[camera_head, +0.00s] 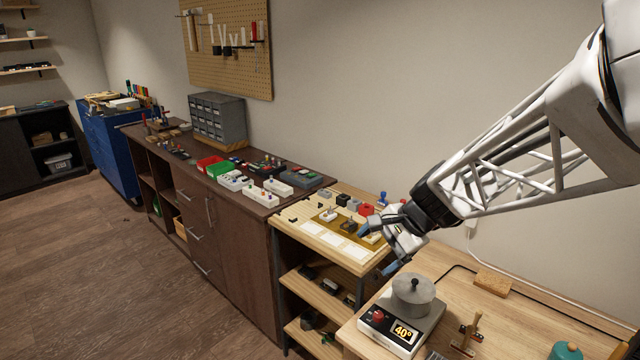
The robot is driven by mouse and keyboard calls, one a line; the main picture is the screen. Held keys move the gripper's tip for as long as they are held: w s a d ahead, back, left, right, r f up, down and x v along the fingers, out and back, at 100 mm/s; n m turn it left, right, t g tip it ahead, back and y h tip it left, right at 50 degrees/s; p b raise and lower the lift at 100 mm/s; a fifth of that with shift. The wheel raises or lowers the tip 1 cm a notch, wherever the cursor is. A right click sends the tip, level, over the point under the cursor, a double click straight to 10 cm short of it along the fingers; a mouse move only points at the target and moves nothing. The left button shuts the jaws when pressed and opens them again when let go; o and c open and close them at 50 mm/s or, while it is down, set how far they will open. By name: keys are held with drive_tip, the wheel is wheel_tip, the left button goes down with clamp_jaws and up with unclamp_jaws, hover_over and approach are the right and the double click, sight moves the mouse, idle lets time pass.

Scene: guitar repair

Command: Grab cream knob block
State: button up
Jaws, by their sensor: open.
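Small knob blocks stand in a row on a brown mat (338,223) on the light wooden table. A pale cream block (328,214) with a knob is at the left of the row, and a dark block (350,226) is in the middle. Another pale cream block (372,237) is at the right, close to my gripper and partly hidden by it. I cannot tell for sure which pale block is the cream knob block. My gripper (379,249) is open, its blue-tipped fingers apart around the right end of the row. Nothing shows held in it.
White cards (327,240) lie along the table's front edge. Red, grey and black blocks (366,209) and a blue piece stand behind the row.

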drive_tip(key=w+d+f+m+t+y, duration=0.2)
drive_tip(key=w+f+m, duration=0.2)
drive_tip(key=w, duration=0.5)
drive_tip(key=w+d+f+m+t+y, duration=0.1)
drive_tip(key=w+d+f+m, duration=0.15)
drive_tip(key=w+m, duration=0.45)
drive_tip(key=m+t, duration=0.4)
drive_tip(key=m, duration=0.1)
approach(372, 235)
drive_tip(key=w+a, duration=0.1)
drive_tip(key=a, duration=0.1)
drive_tip(key=shift+w+d+r, duration=0.15)
drive_tip(key=shift+d+r, duration=0.05)
drive_tip(key=shift+r, duration=0.2)
drive_tip(key=shift+x, duration=1.3)
drive_tip(key=shift+w, duration=0.1)
drive_tip(key=shift+x, duration=2.55)
drive_tip(key=c, duration=1)
